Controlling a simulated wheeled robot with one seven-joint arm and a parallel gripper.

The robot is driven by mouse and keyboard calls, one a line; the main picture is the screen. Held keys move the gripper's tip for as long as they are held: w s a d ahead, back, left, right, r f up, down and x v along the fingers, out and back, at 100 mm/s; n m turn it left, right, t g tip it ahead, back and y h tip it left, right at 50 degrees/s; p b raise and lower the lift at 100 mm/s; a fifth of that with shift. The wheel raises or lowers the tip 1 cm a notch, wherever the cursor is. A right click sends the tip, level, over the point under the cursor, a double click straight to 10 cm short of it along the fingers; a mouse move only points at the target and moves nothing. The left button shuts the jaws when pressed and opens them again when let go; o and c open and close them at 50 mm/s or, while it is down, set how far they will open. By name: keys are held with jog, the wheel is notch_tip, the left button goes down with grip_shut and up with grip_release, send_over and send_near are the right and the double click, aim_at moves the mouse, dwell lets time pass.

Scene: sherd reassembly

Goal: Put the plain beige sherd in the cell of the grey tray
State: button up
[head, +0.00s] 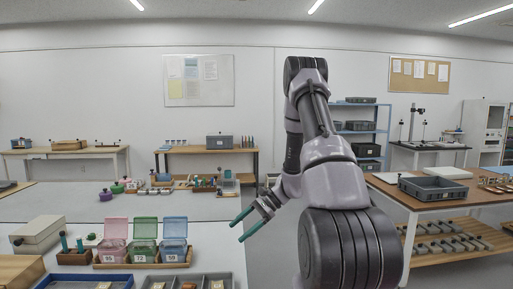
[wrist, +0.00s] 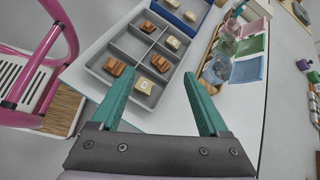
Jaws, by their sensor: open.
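The grey tray (wrist: 97,66) has several cells and lies below my gripper in the wrist view; its edge also shows at the bottom of the head view (head: 234,279). Reddish-brown sherds (wrist: 115,67) and small beige sherds (wrist: 145,86) lie in its cells. More beige pieces (wrist: 190,16) lie in the blue tray (wrist: 203,27) beyond. I cannot tell which beige piece is the plain one. My gripper (wrist: 155,74) is open and empty, its teal fingers above the tray; it also shows in the head view (head: 237,232).
Pink, green and blue lidded boxes (head: 143,252) stand in a wooden holder behind the trays. A pink tubular frame (wrist: 65,30) stands at the left of the wrist view. A side table (head: 430,204) with another grey tray is at the right.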

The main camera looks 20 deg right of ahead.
jog(key=s+a+r+n+h, duration=0.2)
jog(key=s+r+n+h, duration=0.15)
jog(key=r, duration=0.75)
jog(key=s+a+r+n+h, duration=0.2)
jog(key=s+r+n, duration=0.15)
jog(key=r, duration=0.75)
jog(key=s+r+n+t+h, duration=0.3)
jog(key=s+r+t, duration=0.3)
jog(key=s+r, duration=0.6)
jog(key=shift+s+d+n, duration=0.4)
jog(key=shift+s, duration=0.5)
jog(key=shift+h, duration=0.25)
